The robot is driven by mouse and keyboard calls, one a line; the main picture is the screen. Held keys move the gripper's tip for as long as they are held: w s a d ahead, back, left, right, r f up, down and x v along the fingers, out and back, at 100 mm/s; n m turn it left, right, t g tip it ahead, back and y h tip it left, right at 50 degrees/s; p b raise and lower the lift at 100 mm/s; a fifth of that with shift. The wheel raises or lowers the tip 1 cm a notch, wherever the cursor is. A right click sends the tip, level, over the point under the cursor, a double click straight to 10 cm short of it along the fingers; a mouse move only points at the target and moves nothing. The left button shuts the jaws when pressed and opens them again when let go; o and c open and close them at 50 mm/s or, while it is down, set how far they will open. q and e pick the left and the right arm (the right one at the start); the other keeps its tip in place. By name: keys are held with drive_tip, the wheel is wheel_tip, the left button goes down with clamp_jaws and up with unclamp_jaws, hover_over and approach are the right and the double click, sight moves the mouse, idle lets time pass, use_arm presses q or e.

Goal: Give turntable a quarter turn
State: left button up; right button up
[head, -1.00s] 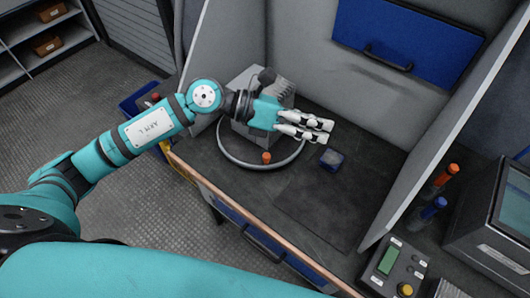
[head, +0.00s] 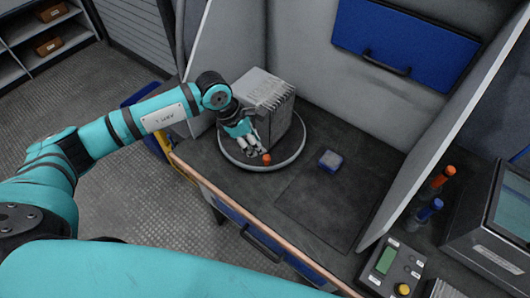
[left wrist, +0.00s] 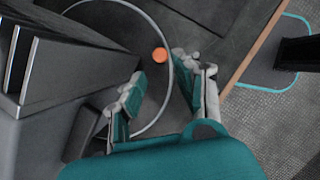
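The turntable (head: 288,160) is a round dark plate with a light rim on the bench. A grey finned box (head: 266,108) stands on it. An orange knob (head: 266,158) sits at the turntable's front edge, and it shows in the left wrist view (left wrist: 160,55). My left gripper (head: 256,153) is over the front of the turntable, just left of the knob. In the left wrist view its fingers (left wrist: 155,80) are spread and empty, with the knob ahead of the gap between the tips. My right gripper is in neither view.
A small blue box (head: 330,160) lies right of the turntable on the bench. A grey partition (head: 440,130) stands further right, with a control box (head: 388,262) beyond it. A blue bin (head: 145,95) is beside the bench at left. The dark mat (head: 325,205) is clear.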

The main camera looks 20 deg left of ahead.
sight(266, 157)
use_arm(q)
drive_tip(key=x, duration=0.7)
drive_tip(key=shift+d+f+p, duration=0.1)
drive_tip(key=shift+f+p, duration=0.15)
drive_tip(key=shift+p, duration=0.1)
clamp_jaws()
